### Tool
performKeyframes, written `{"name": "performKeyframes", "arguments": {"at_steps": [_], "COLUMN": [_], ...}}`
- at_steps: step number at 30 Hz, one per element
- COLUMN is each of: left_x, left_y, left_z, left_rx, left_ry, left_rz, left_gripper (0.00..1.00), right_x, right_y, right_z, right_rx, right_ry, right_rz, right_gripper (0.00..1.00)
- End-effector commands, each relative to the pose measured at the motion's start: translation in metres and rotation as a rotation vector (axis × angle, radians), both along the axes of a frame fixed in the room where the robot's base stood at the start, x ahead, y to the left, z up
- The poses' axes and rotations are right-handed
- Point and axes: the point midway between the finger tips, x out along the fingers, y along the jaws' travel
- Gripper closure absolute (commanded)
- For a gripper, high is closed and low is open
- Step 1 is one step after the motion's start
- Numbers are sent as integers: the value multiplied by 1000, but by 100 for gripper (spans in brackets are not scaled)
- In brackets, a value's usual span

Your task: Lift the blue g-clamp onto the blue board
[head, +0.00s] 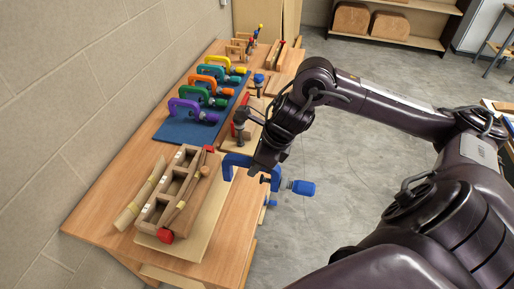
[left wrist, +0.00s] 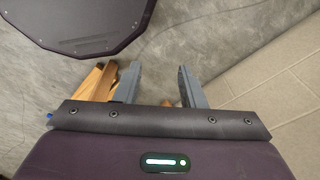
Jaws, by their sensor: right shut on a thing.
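The blue g-clamp (head: 232,162) hangs in my right gripper (head: 262,168), which is shut on it near the table's right edge. Its blue handle (head: 301,187) points right, past the edge over the floor. The fingertips are partly hidden by the wrist and the clamp. The blue board (head: 170,134) lies farther back on the table and bears purple (head: 184,107), green (head: 197,95), teal (head: 204,82), orange (head: 211,71) and yellow (head: 217,62) clamps. The held clamp is apart from the board, nearer the camera. My left gripper (left wrist: 160,85) is open in the left wrist view, with nothing between its fingers.
Other clamps and wood pieces stand right of the board and at the far end. A wall (head: 60,100) runs along the left side.

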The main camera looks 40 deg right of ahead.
Motion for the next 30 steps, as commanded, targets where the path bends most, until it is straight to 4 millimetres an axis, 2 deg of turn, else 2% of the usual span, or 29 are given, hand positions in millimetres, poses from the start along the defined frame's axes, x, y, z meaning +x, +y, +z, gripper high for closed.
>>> {"name": "performKeyframes", "arguments": {"at_steps": [1, 12, 30], "left_x": [2, -10, -11], "left_y": [1, -4, -7], "left_z": [7, 20, 18], "left_rx": [0, -5, -8], "left_ry": [-3, 13, 14], "left_rz": [1, 0, -3], "left_gripper": [64, 64, 64], "right_x": [1, 1, 4], "right_y": [0, 1, 2], "right_z": [8, 36, 79], "right_rx": [-1, 0, 1], "right_ry": [-3, -5, -10], "right_rz": [0, 1, 2], "right_gripper": [97, 97, 97]}}
